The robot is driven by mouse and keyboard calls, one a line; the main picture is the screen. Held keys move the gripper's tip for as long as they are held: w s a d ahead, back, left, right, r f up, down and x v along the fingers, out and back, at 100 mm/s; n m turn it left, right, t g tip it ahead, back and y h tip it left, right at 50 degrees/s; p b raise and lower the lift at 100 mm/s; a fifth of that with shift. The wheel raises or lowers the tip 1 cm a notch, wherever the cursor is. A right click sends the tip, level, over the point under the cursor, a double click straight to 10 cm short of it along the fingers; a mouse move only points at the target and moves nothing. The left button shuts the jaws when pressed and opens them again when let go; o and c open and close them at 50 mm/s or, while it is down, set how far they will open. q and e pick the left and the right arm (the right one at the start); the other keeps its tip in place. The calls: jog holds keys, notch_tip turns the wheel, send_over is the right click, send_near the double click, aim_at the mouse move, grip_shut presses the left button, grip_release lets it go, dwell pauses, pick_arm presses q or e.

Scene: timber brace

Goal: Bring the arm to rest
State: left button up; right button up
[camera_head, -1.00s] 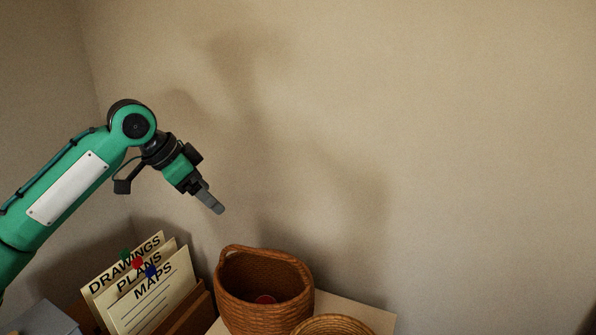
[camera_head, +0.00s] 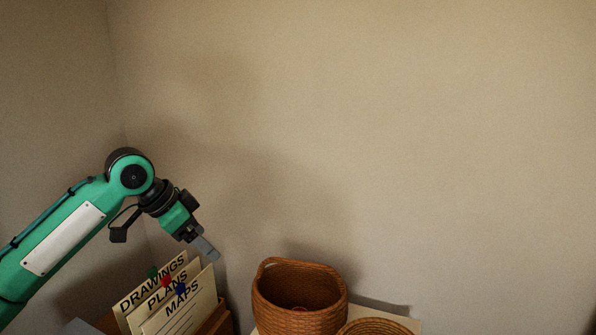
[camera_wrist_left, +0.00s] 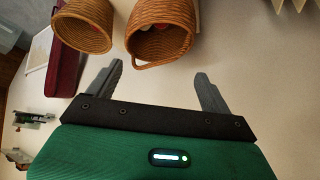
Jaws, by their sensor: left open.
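My left arm comes in from the left with green links, and its left gripper (camera_head: 214,256) points down and right, in the air above and left of a brown wicker basket (camera_head: 300,320). In the left wrist view the two grey fingers stand wide apart with nothing between them, so the left gripper (camera_wrist_left: 158,88) is open and empty. The basket also shows in that view (camera_wrist_left: 160,45), beyond the fingers and apart from them. My right gripper is in neither view.
A file holder with cards reading DRAWINGS, PLANS and MAPS (camera_head: 180,308) stands below the left gripper. A second, round basket (camera_head: 375,328) stands at the bottom edge; it also shows in the wrist view (camera_wrist_left: 82,28). Bare wall (camera_head: 420,150) fills the right.

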pick_arm(q)
jog(key=s+d+f+n, duration=0.1)
jog(key=s+d+f, duration=0.25)
jog(key=f, duration=0.55)
jog(key=s+d+f, duration=0.2)
jog(key=s+f, duration=0.3)
jog(key=f, duration=0.3)
jog(key=s+d+f+n, duration=0.15)
jog(key=s+f, duration=0.25)
jog(key=f, duration=0.5)
jog(key=s+a+f+n+y, duration=0.2)
jog(key=s+a+f, duration=0.15)
jog(key=s, duration=0.45)
jog(key=s+a+f+n+y, duration=0.1)
jog(key=s+a+f+n, duration=0.25)
jog(key=s, duration=0.35)
jog(key=s+a+f+n+y, duration=0.1)
jog(key=s+a+f+y, duration=0.2)
jog(key=s, duration=0.5)
notch_tip(320, 180, down, 31)
jog(key=g, duration=0.1)
jog(key=s+a+f, duration=0.2)
jog(key=s+f, duration=0.8)
jog(key=s+a+f+g, duration=0.1)
jog(key=s+f, duration=0.9)
jog(key=f, duration=0.1)
jog(key=shift+a+g+h, duration=0.3)
jog(key=shift+a, duration=0.05)
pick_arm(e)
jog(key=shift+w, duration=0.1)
